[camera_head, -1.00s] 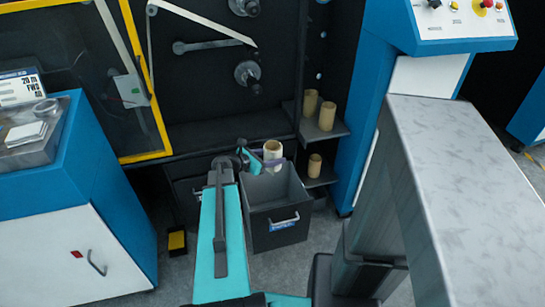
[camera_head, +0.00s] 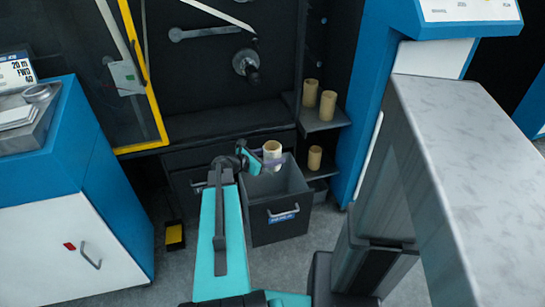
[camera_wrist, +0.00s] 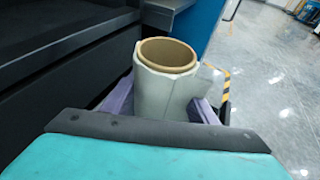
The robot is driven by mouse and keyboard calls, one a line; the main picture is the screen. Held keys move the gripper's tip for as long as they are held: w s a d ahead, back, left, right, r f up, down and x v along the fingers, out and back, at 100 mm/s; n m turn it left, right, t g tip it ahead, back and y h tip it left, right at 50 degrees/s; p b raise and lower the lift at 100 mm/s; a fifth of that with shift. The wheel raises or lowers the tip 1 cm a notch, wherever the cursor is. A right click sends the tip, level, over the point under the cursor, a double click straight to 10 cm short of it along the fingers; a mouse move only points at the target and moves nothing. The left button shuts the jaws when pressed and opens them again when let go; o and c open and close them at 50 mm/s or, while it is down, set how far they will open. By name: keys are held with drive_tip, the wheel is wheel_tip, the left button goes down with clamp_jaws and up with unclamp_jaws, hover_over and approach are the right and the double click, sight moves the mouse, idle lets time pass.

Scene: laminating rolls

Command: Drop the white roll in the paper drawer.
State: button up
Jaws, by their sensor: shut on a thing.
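The white roll (camera_head: 272,152) stands about upright in my gripper (camera_head: 262,161), above the open paper drawer (camera_head: 282,225). In the wrist view the white roll (camera_wrist: 165,90) shows its brown cardboard core at the top and a loose flap of white sheet at its right. The purple fingers of my gripper (camera_wrist: 162,105) are shut on it, one on each side. The drawer is a dark grey box, pulled out, with a handle and a blue label on its front. The bottom of the roll and the drawer's floor are hidden.
Several bare brown cores stand on shelves right of the drawer, one of them low (camera_head: 314,158). A blue and white cabinet (camera_head: 70,215) stands at the left. A grey marbled column (camera_head: 430,170) is close at the right. A yellow-framed door (camera_head: 150,80) is behind.

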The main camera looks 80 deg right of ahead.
drive_tip(key=o, duration=1.2)
drive_tip(key=shift+a, duration=0.15)
drive_tip(key=p+v, duration=0.1)
drive_tip(key=v, duration=1.2)
drive_tip(key=shift+w+a+r, duration=0.15)
drive_tip(key=shift+a+r, duration=0.05)
